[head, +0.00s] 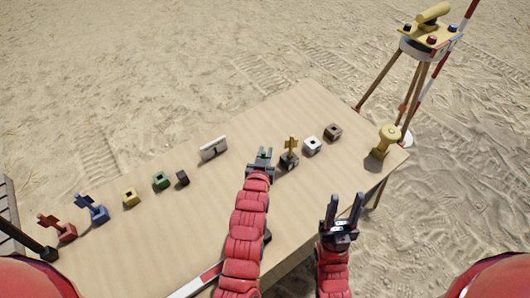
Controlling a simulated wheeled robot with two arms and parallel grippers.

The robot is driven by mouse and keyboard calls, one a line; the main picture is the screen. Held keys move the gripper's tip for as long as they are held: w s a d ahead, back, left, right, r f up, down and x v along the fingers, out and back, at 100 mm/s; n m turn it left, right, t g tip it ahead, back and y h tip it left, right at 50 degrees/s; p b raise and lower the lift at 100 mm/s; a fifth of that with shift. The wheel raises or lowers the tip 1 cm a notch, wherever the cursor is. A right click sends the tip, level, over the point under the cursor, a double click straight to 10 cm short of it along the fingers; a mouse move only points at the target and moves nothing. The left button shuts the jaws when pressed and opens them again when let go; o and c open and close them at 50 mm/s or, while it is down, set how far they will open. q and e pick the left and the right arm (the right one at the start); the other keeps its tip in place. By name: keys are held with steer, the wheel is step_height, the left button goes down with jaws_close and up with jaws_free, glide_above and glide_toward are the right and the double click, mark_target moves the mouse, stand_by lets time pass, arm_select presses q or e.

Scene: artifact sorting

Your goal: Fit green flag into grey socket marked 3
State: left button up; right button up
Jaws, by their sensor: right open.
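No green flag is clearly seen. A green block (160,180) with a dark hole sits on the table's left half. No number 3 can be read on any block. A dark grey block (288,163) holds an upright yellow flag-like piece (290,146), just right of my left gripper. My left gripper (261,157) is over the middle of the table; whether its jaws hold anything is too small to tell. My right gripper (343,207) is open and empty at the table's near right edge, fingers pointing away from me.
Red (57,229) and blue (92,208) pieces, a yellow block (130,197) and a small black block (183,178) stand left. A pale upright piece (213,148) stands behind. White (312,146) and brown (332,132) blocks and a yellow post (384,141) stand right.

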arm_select(q)
steer(key=o, duration=0.3)
steer(key=shift+o, duration=0.2)
steer(key=shift+s, duration=0.45)
steer(key=p+v, duration=0.2)
steer(key=v, duration=1.4)
steer(key=shift+s+r, duration=0.2)
steer(key=shift+r, duration=0.05)
steer(key=shift+a, duration=0.15)
